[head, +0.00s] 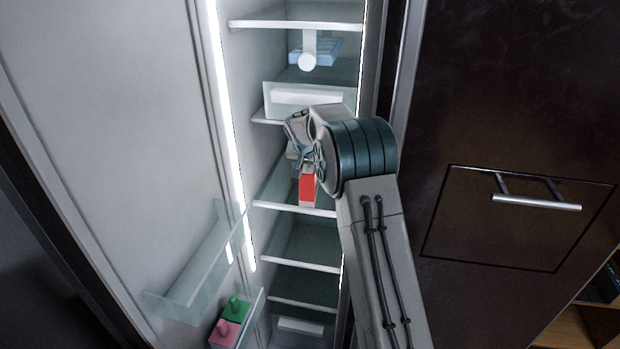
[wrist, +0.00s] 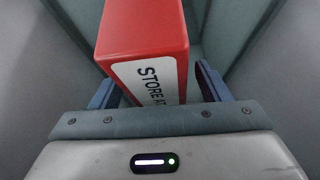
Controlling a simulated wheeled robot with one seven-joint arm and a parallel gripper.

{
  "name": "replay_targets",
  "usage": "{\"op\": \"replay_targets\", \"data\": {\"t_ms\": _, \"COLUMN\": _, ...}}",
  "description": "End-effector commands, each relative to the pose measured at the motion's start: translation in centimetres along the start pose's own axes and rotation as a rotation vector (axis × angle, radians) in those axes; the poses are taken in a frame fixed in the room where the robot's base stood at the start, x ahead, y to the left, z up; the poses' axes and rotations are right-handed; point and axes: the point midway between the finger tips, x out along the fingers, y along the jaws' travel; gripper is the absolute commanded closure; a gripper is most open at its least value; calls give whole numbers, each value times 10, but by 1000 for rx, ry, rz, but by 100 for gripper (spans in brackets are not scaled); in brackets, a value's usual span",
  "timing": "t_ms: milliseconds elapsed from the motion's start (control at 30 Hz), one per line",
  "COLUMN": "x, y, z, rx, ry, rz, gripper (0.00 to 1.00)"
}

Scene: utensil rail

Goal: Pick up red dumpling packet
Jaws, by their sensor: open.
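The red dumpling packet (head: 307,188) stands on a glass shelf inside the open fridge in the head view. In the wrist view the red packet (wrist: 150,35) has a white label reading "STORE AT". My gripper (wrist: 160,88) is open, with one blue-grey finger on each side of the packet's near end. The fingers look apart from the packet, with a clearer gap at the right. In the head view my gripper (head: 298,157) is just above and behind the packet, partly hidden by my arm.
The shelf (head: 275,203) has a white front edge. Above it is a white drawer (head: 285,100), and higher a blue tray (head: 325,50). The fridge door (head: 110,110) stands open at left, its lower bin holding a green item (head: 237,309) and a pink item (head: 224,333).

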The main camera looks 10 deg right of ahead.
Motion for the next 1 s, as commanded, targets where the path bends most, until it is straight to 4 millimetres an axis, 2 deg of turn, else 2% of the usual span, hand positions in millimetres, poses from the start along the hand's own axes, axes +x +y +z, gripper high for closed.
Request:
{"op": "replay_targets", "data": {"t_ms": 967, "x": 4, "y": 0, "z": 3, "rx": 0, "ry": 0, "rz": 0, "gripper": 30}}
{"op": "replay_targets", "data": {"t_ms": 1000, "x": 4, "y": 0, "z": 3, "rx": 0, "ry": 0, "rz": 0, "gripper": 39}}
